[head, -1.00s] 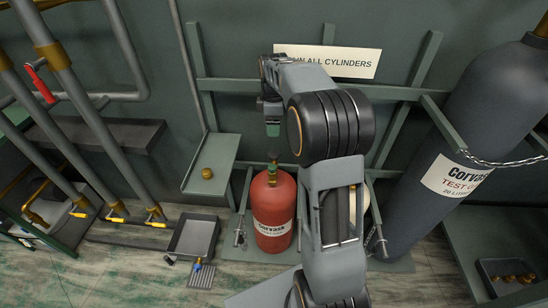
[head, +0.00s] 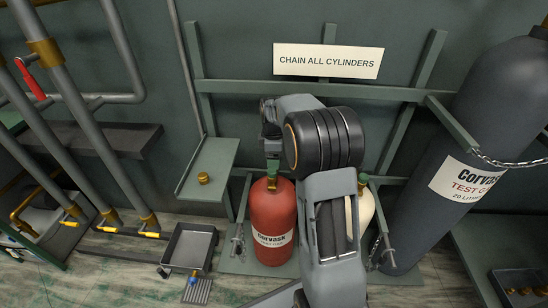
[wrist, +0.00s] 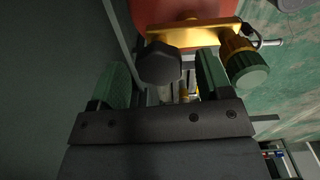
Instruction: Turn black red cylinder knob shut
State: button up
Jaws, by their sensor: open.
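The red cylinder (head: 270,212) stands upright on the floor rack with a white label; its shoulder also shows in the wrist view (wrist: 185,10). Its black knob (wrist: 160,64) sits on a brass valve (wrist: 200,35) in the wrist view. My gripper (head: 273,166) points down just above the cylinder's top. In the wrist view my gripper (wrist: 162,72) has its green fingers apart, with the black knob between their tips and gaps showing beside it. I cannot tell whether either finger touches it. In the head view the knob is hidden.
A green-capped brass fitting (wrist: 246,66) sits right of the valve, close to the right finger. A cream cylinder (head: 365,208) stands partly behind my arm. A large grey cylinder (head: 440,150) is chained at right. A shelf (head: 214,165) holds a brass cap (head: 203,178).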

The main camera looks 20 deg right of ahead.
jog(key=c, duration=0.9)
